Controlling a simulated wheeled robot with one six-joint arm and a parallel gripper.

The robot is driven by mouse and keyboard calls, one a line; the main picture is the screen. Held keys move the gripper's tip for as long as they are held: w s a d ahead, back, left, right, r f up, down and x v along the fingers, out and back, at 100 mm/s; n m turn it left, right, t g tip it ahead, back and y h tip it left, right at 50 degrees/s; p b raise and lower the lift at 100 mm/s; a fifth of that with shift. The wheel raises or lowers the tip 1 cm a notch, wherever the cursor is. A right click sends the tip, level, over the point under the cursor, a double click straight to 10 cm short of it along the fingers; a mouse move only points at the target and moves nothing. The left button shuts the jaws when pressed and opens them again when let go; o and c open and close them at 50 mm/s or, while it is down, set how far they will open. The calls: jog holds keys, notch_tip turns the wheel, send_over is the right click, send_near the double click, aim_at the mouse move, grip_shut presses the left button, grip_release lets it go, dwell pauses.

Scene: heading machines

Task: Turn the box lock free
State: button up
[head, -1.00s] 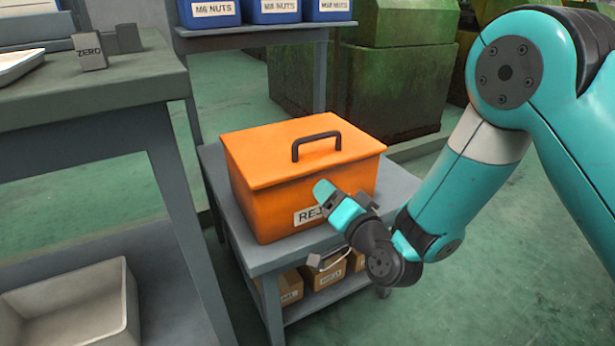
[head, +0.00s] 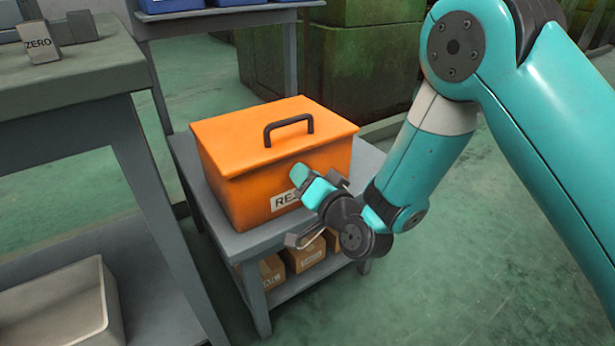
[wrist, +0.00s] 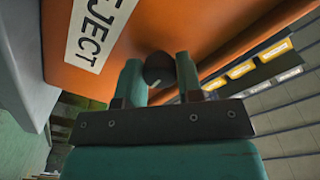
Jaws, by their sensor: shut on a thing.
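The orange reject box (head: 245,190) stands with its lid (head: 230,140) down and a dark handle (head: 288,128) on top. My gripper (head: 303,177) is at the right part of its front face, beside the REJECT label (head: 284,198). In the wrist view the teal fingers (wrist: 160,78) are on either side of a dark round lock (wrist: 159,68) on the orange face (wrist: 195,35), and are shut on it. In the head view the lock is hidden behind my gripper. I cannot tell how far the lock is turned.
The box sits on a grey stand (head: 252,240) with small cartons (head: 304,254) below. A workbench (head: 75,95) with a ZERO block (head: 40,44) is at left. Green machines (head: 375,70) stand behind. The floor at right is clear.

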jog(key=shift+n, duration=0.3)
jog(key=shift+d+f+n+y, duration=0.15)
jog(key=shift+n+y, duration=0.1)
jog(key=shift+n, duration=4.1)
jog(key=shift+f+n+y, duration=0.1)
jog(key=shift+n+y, duration=0.15)
jog(key=shift+n, duration=4.1)
jog(key=shift+w, duration=0.1)
jog(key=o, duration=0.9)
jog(key=shift+r, duration=0.1)
